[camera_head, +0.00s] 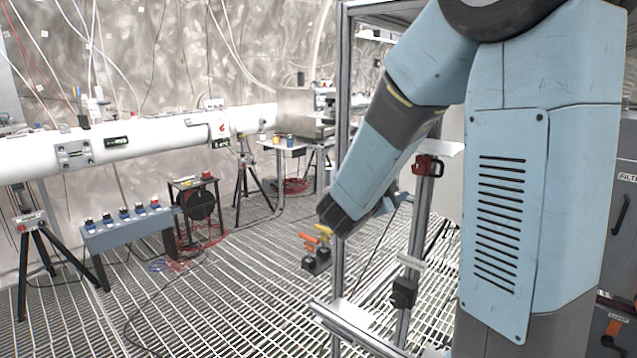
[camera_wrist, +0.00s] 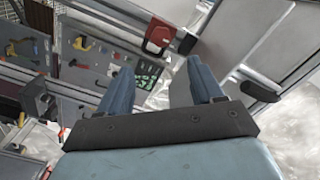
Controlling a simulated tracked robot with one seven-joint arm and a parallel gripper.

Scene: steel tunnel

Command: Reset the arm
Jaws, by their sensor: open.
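My arm, light blue with dark grey joints, is folded in the head view. It comes down from the top right to a low bend near the middle. My gripper (camera_wrist: 160,78) shows in the wrist view as two blue fingers set wide apart, with nothing held between them. In the head view, the arm and a frame post hide most of it.
A metal frame (camera_head: 342,120) stands close to my arm, with a red device (camera_head: 428,166) on a post. Tool boards (camera_wrist: 85,60) lie beyond the fingers. A white pipe (camera_head: 150,138), a blue bench (camera_head: 130,228) and tripods stand left. The grated floor (camera_head: 230,310) is mostly open.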

